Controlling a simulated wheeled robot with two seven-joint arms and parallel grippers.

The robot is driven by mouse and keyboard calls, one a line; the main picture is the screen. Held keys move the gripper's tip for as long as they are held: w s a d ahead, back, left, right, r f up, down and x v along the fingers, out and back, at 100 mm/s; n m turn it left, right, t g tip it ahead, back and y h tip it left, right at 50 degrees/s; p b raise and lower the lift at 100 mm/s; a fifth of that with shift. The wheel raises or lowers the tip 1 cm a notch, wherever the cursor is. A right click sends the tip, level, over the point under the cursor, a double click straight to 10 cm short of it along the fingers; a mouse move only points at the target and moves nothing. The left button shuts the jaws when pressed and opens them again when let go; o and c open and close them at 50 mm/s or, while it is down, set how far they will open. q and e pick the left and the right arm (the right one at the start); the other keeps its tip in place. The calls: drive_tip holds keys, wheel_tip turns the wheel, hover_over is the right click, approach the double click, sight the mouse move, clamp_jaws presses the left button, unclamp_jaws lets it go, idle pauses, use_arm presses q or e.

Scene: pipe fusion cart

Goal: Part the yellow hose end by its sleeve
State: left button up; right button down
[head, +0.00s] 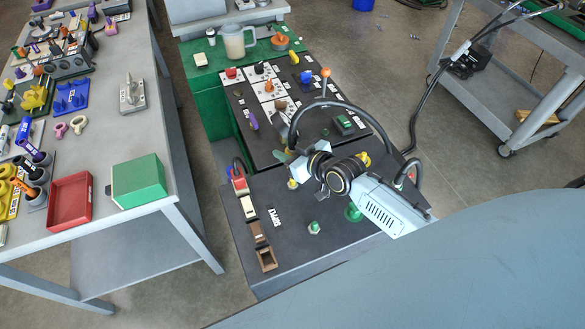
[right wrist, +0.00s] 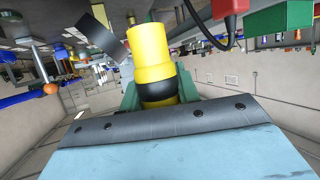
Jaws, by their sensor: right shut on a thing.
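The yellow hose end (right wrist: 150,50) fills the upper middle of the right wrist view. It has a wider yellow collar and a black band below it, and sits between green finger pads. My right gripper (right wrist: 160,92) is shut on it near the black band. In the head view my right gripper (head: 291,168) is over the dark cart top, with a small bit of yellow (head: 292,184) showing under it. The gripper and wrist hide most of the hose end there, and I cannot tell whether the sleeve is slid. My left gripper is not in view.
The dark cart top (head: 330,247) carries a row of small blocks (head: 250,207) at its left and a green-topped fitting (head: 314,228). A black hose (head: 365,113) arches behind my wrist. A grey table (head: 150,110) with a red tray (head: 70,201) stands left.

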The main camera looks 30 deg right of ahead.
wheel_tip(320, 180, up, 6)
drive_tip(key=p, duration=0.5)
drive_tip(key=shift+r+p, duration=0.15)
drive_tip(key=shift+p, duration=0.15)
